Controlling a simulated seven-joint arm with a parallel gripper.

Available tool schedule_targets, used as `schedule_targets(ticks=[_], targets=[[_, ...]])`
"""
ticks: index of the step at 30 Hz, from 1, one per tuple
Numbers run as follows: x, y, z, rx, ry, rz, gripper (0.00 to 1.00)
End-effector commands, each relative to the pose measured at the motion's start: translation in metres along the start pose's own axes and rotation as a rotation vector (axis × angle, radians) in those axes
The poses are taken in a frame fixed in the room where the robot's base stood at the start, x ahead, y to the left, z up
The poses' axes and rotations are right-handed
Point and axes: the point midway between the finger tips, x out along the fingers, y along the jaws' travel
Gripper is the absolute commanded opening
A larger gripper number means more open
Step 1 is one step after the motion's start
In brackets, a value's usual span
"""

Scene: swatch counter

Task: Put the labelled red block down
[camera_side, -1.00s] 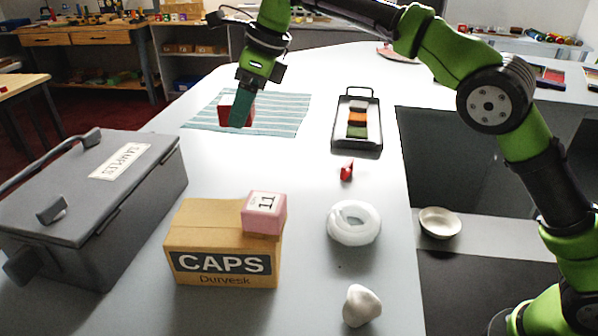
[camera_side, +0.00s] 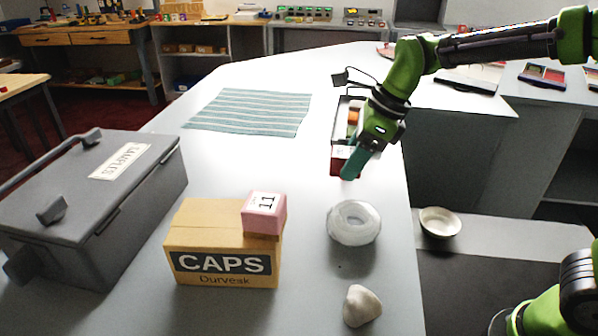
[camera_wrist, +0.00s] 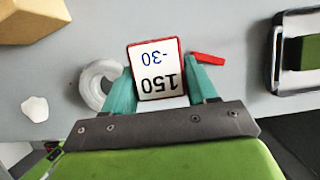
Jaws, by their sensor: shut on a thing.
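The labelled red block (camera_wrist: 156,68) is between the two teal fingers of my gripper (camera_wrist: 161,82) in the wrist view. Its white label, upside down there, reads 150 and -30, and red shows around the label's edge. In the side view my gripper (camera_side: 348,172) is shut on the block (camera_side: 337,165), at the near end of the black-framed tray (camera_side: 335,125). Fingers and wrist partly cover both there. The block seems to be held above the counter; its underside is hidden, so I cannot tell the gap.
A small red piece (camera_wrist: 208,58) lies beside one finger. A white ring (camera_side: 354,224) and pale stone (camera_side: 362,306) sit nearer the camera. Left are the CAPS box (camera_side: 190,238) with a pink block (camera_side: 264,213) on top, a grey case (camera_side: 75,195) and a striped cloth (camera_side: 250,110). Mid-counter is clear.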

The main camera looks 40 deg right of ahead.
Motion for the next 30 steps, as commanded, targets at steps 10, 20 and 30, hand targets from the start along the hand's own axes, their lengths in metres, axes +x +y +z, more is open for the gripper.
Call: schedule_targets(ticks=[10, 20, 30], targets=[[0.035, -0.043, 0.057, -0.002, 0.003, -0.001, 0.26], [0.062, -0.077, 0.107, -0.003, 0.002, 0.001, 0.26], [0.08, -0.086, 0.115, -0.002, 0.005, 0.003, 0.26]])
